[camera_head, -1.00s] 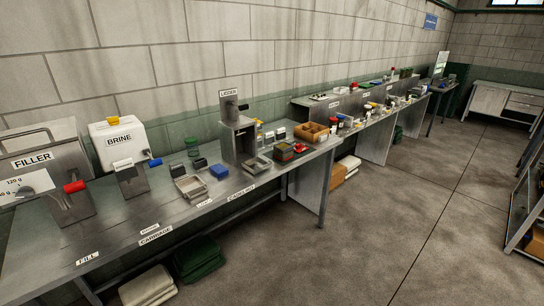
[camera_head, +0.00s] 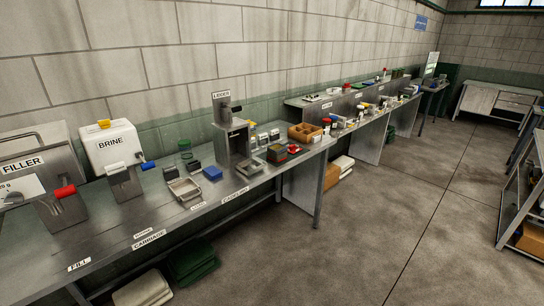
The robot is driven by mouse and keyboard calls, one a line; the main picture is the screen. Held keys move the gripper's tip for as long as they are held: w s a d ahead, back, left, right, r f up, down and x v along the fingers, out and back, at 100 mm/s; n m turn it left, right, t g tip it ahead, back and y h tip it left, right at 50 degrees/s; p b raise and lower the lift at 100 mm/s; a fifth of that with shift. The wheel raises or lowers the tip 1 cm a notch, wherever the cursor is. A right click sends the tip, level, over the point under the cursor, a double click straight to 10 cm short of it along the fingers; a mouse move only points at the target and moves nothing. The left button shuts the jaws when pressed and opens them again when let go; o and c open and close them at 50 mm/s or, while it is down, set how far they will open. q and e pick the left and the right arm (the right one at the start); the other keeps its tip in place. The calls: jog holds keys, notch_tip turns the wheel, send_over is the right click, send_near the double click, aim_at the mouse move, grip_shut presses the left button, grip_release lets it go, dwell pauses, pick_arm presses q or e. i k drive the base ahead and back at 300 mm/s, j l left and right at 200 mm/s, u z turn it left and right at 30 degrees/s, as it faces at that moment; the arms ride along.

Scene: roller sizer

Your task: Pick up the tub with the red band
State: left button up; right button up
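I cannot pick out a tub with a red band for certain at this distance. A small item with red and white on it (camera_head: 326,124) stands near the start of the far bench, too small to make out. A red and dark block-like item (camera_head: 277,153) sits on the near bench right of the lidder (camera_head: 234,140). Neither of my grippers shows in the view.
The near steel bench (camera_head: 120,232) carries the filler (camera_head: 30,165), the brine dispenser (camera_head: 112,150), a metal tray (camera_head: 185,190), a blue block (camera_head: 212,173) and a brown divided box (camera_head: 305,132). The floor (camera_head: 370,230) in front is clear. A shelf rack (camera_head: 520,215) stands at right.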

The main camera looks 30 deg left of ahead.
aim_at(277, 151)
jog(key=i+u, duration=0.15)
jog(key=u, duration=0.95)
jog(key=i+l+u, duration=0.75)
jog(key=l, duration=0.2)
jog(key=i+l+u, duration=0.2)
jog(key=l, duration=0.2)
jog(key=i+l+u, duration=0.25)
jog(key=l, duration=0.2)
